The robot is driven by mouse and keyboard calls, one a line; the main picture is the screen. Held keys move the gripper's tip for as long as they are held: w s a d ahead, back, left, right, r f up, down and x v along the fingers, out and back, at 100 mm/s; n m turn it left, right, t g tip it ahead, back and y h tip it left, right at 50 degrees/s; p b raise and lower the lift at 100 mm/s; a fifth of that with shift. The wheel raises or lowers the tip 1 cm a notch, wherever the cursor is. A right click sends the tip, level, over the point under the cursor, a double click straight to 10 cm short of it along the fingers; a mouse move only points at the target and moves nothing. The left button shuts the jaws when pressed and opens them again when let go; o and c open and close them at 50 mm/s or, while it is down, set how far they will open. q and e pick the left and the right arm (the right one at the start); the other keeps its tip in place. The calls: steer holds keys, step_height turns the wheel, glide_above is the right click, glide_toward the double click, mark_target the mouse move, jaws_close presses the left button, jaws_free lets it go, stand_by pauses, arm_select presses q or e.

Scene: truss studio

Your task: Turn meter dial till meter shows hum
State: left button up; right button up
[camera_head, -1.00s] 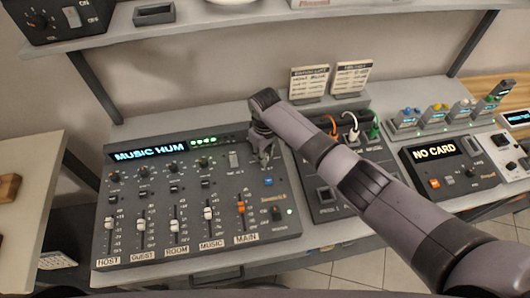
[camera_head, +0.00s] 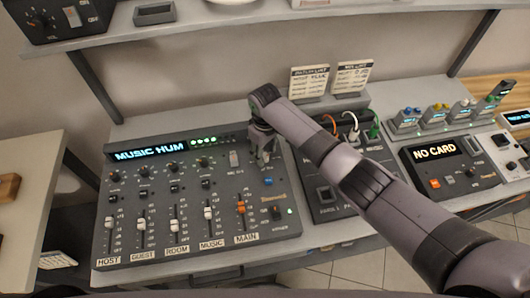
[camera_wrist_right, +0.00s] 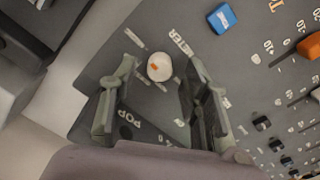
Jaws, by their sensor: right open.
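The meter dial (camera_wrist_right: 159,67) is a small pale round knob with an orange mark, beside the "METER" lettering in the right wrist view. My right gripper (camera_head: 265,154) is over the panel's upper right part and hides the dial in the head view. In the right wrist view, the open fingers of this gripper (camera_wrist_right: 157,93) stand on either side of the dial, with gaps to it. My left gripper is not in view.
A blue button (camera_wrist_right: 222,18) and an orange fader cap (camera_wrist_right: 310,45) are near the dial. Several faders fill the panel's front. A patch box (camera_head: 327,196) with plugged cables stands to the right, then a unit reading "NO CARD" (camera_head: 435,151).

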mark_target(265, 156)
step_height(265, 156, up, 11)
stand_by(0.3)
steer(key=shift+f, duration=0.15)
stand_by(0.3)
